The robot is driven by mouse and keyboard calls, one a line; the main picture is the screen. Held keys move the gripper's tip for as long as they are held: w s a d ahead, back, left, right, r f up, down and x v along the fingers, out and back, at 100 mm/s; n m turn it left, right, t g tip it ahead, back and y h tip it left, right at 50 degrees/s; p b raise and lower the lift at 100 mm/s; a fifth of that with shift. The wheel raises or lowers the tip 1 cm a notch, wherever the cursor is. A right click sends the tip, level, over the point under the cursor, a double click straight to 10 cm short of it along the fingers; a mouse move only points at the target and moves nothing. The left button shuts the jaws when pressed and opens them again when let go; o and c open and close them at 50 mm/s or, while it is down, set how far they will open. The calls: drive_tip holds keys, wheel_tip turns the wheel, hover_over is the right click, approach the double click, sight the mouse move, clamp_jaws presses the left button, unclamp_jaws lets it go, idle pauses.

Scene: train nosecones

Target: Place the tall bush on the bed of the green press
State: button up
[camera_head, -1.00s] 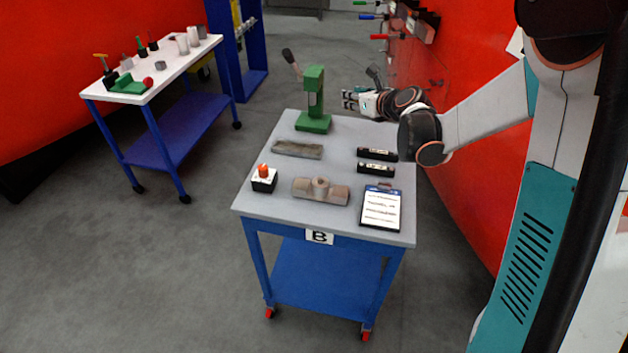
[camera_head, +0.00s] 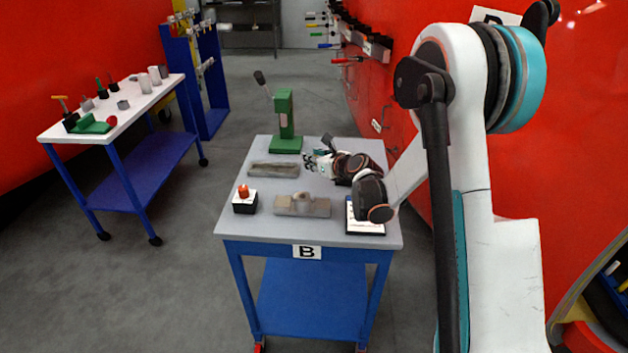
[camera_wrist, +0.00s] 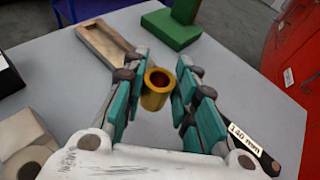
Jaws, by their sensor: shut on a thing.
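A brass-coloured hollow bush (camera_wrist: 156,88) stands between my fingertips in the wrist view, with its open top toward the camera. My gripper (camera_wrist: 157,90) is shut on it; the gripper also shows in the head view (camera_head: 308,163), over the middle of the grey table. In the head view the bush is too small to make out. The green press (camera_head: 285,125) stands at the table's back, beyond my gripper, with a dark-knobbed lever at its upper left. Its green base (camera_wrist: 172,28) shows at the top of the wrist view, clear of the bush.
A shallow grey-brown tray (camera_head: 273,170) lies left of my gripper. A grey pipe-like block (camera_head: 302,205), a box with a red button (camera_head: 244,200) and a clipboard (camera_head: 365,228) lie toward the front.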

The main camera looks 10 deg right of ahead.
sight(314, 183)
drive_tip(key=shift+f+b, duration=0.9)
drive_tip(key=shift+f, duration=2.05)
drive_tip(key=shift+f, duration=0.15)
drive_tip(key=o, duration=1.1)
